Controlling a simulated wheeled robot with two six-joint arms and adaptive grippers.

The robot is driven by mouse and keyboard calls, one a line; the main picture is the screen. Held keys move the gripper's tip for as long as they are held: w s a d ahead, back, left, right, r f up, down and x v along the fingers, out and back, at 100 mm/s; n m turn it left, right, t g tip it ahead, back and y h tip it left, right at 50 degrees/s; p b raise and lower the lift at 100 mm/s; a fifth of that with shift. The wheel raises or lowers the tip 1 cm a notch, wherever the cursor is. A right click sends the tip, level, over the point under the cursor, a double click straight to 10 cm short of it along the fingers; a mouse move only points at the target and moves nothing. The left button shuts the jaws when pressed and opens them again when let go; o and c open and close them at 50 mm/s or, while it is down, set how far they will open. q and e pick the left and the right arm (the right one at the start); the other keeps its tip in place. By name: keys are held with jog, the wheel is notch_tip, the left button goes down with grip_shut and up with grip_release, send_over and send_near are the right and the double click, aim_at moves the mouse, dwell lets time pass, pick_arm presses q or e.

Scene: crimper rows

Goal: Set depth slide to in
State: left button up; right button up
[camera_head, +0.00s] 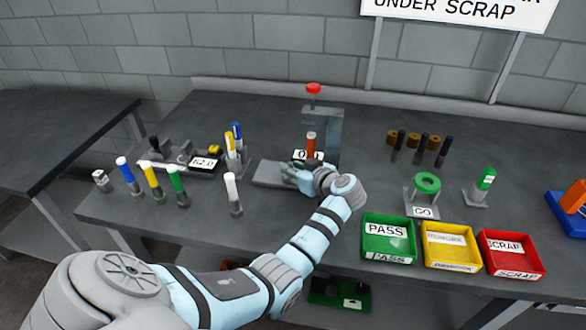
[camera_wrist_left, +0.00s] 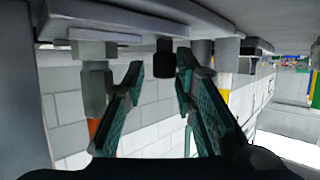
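The crimper press (camera_head: 325,125) stands at the middle of the bench, with a red knob (camera_head: 313,89) on top and an orange-brown upright part with a pale cap (camera_head: 311,145). A white label (camera_head: 302,155) at its front is partly hidden, so I cannot read it fully. I cannot tell for sure which part is the depth slide. My left gripper (camera_head: 294,171) is low at the press's front, over a grey plate (camera_head: 266,177). In the left wrist view my left gripper (camera_wrist_left: 159,70) is open, and a short black knob (camera_wrist_left: 163,62) shows between its fingertips; contact is unclear.
Colored markers (camera_head: 152,180) stand left of the press, and a white one (camera_head: 233,195) stands near my forearm. Green (camera_head: 388,258), yellow (camera_head: 452,264) and red (camera_head: 512,274) bins line the front right. A green ring gauge (camera_head: 427,184) stands behind them.

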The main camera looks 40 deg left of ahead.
pick_arm(q)
jog(key=v, duration=0.7)
jog(key=shift+d+r, duration=0.15)
jog(key=shift+d, duration=0.2)
jog(key=shift+a, duration=0.15)
